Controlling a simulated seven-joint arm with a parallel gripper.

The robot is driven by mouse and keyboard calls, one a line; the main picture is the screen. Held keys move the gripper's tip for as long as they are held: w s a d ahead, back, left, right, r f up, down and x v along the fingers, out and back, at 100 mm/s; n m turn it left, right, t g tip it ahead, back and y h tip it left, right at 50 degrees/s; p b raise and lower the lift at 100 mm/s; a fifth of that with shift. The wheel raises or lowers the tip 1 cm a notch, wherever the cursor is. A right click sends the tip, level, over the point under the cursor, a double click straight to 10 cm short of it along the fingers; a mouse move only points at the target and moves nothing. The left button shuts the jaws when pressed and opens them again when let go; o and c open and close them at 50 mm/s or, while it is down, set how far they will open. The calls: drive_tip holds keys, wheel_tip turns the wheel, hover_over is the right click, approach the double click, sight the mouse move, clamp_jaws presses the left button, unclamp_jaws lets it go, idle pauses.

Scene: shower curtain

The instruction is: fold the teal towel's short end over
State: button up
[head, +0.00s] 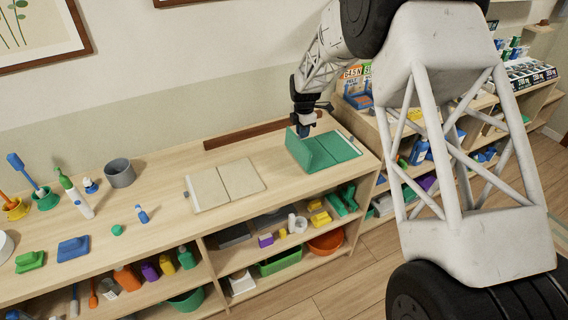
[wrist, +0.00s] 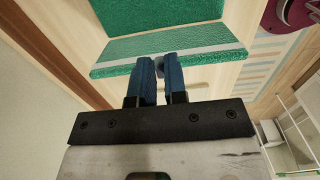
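The teal towel (head: 337,150) lies on the wooden counter at centre right, with a pale band near its right end. Its left part is a flap (head: 306,152) that rises tilted off the counter. My gripper (head: 303,132) is at the flap's raised upper edge. In the wrist view, the blue fingers (wrist: 160,62) are close together on the towel's banded end (wrist: 205,42), with a narrow gap between them, and appear shut on its edge. More teal cloth (wrist: 150,12) shows beyond the band. The fingers cover part of the edge.
A beige folded towel (head: 226,184) lies left of the teal one. A dark wooden strip (head: 245,136) runs along the wall behind. A grey cup (head: 120,174), brushes and small bottles stand further left. Shelves with goods (head: 520,75) are at the right.

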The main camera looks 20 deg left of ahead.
drive_tip(key=shift+w+d+f, duration=0.3)
drive_tip(key=shift+w+d, duration=0.6)
drive_tip(key=shift+o, duration=0.5)
drive_tip(key=o, duration=1.2)
drive_tip(key=shift+r, duration=4)
